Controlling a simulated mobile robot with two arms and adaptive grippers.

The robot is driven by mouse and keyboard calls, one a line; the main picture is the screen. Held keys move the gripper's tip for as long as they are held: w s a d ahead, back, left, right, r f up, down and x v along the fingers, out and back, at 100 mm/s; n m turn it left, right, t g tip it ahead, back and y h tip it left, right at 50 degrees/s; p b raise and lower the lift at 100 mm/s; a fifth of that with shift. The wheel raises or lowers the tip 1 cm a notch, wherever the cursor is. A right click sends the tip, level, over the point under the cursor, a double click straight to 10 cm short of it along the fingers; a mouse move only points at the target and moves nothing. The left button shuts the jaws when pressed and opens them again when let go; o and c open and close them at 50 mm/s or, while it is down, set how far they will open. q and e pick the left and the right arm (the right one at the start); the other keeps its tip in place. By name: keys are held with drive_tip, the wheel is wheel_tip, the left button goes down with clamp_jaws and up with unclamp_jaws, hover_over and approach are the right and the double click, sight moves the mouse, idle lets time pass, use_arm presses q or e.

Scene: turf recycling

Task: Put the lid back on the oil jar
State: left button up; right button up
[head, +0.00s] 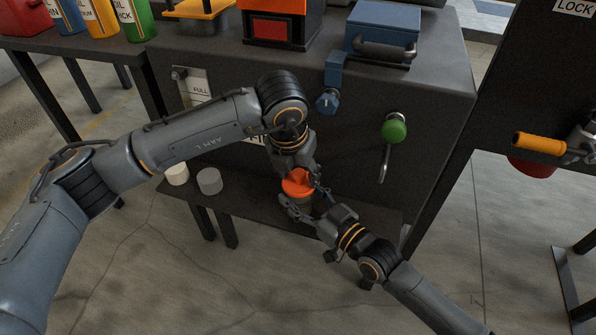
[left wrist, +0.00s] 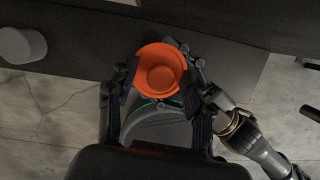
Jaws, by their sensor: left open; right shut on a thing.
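The orange lid (head: 297,182) is at the low shelf in front of the machine, on or just above the dark oil jar, which is mostly hidden. I cannot tell whether it is seated. In the left wrist view the lid (left wrist: 160,72) is a round orange disc between the tips of my left gripper (left wrist: 155,95). My left gripper (head: 297,170) is open and reaches down over the lid from above. My right gripper (head: 306,203) comes from the lower right and is shut on what appears to be the oil jar, just below the lid.
Two pale cylinders, one white (head: 177,174) and one grey (head: 209,181), stand left on the low shelf (head: 245,213). Open floor lies in front.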

use_arm(q)
drive_tip(key=v, duration=1.2)
use_arm(e)
drive_tip(key=o, duration=1.8)
drive_tip(key=shift+c, duration=0.2)
drive_tip(key=v, duration=1.2)
